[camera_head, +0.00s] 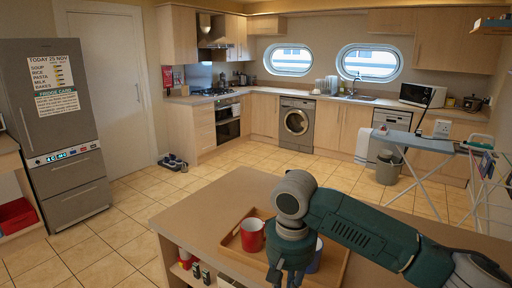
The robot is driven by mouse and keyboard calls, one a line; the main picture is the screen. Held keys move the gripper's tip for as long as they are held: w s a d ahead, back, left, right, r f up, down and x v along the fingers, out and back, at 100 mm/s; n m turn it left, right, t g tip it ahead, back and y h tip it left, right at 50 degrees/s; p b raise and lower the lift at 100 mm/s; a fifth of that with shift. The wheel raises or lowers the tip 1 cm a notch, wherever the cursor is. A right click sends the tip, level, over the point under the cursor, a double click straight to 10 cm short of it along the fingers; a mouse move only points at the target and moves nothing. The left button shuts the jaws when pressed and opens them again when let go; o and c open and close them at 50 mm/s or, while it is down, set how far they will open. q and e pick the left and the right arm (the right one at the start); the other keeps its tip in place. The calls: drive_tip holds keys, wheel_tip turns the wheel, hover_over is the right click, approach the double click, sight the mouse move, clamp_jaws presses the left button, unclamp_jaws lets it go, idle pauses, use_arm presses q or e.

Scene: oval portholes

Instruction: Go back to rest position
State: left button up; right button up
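My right arm comes in from the right, and its gripper (287,274) points down over the wooden tray (229,243) on the near counter. The fingertips are at the bottom of the picture, and I cannot tell whether they are open or shut, or whether they hold anything. A red mug (252,236) stands upright in the tray, left of the gripper. A blue mug (316,258) is just right of the gripper, partly hidden by my arm; I cannot tell whether they touch. My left gripper is not in view.
The near counter (195,215) is clear left of the tray, with small items on a shelf below. An ironing board (415,141) and a drying rack (485,190) stand at the right. A grey fridge (60,130) stands left. The tiled floor between is mostly open.

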drive_tip(key=s+a+f+n+t+y, duration=0.1)
drive_tip(key=s+a+f+n+y, duration=0.1)
drive_tip(key=s+a+f, duration=0.35)
drive_tip(key=s+a+f+n+y, duration=0.2)
drive_tip(key=s+a+f+y, duration=0.1)
drive_tip(key=s+f, duration=0.45)
drive_tip(key=s+d+f+m+t+h, duration=0.1)
drive_tip(key=s+d+f+h, duration=0.15)
drive_tip(key=s+d, duration=0.35)
drive_tip(key=s+d+f+m+h, duration=0.1)
drive_tip(key=s+d+f, duration=0.2)
drive_tip(key=d, duration=0.6)
drive_tip(key=s+d+f+t+h, duration=0.1)
drive_tip(key=s+d+f, duration=0.2)
drive_tip(key=s+d, duration=0.3)
wheel_tip(320, 180, down, 27)
drive_tip(key=s+d+g, duration=0.1)
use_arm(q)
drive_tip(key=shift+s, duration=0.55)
use_arm(e)
drive_tip(key=s+d+f+g, duration=0.1)
drive_tip(key=s+d+f, duration=0.2)
drive_tip(key=s+f, duration=1.2)
drive_tip(key=shift+s, duration=0.95)
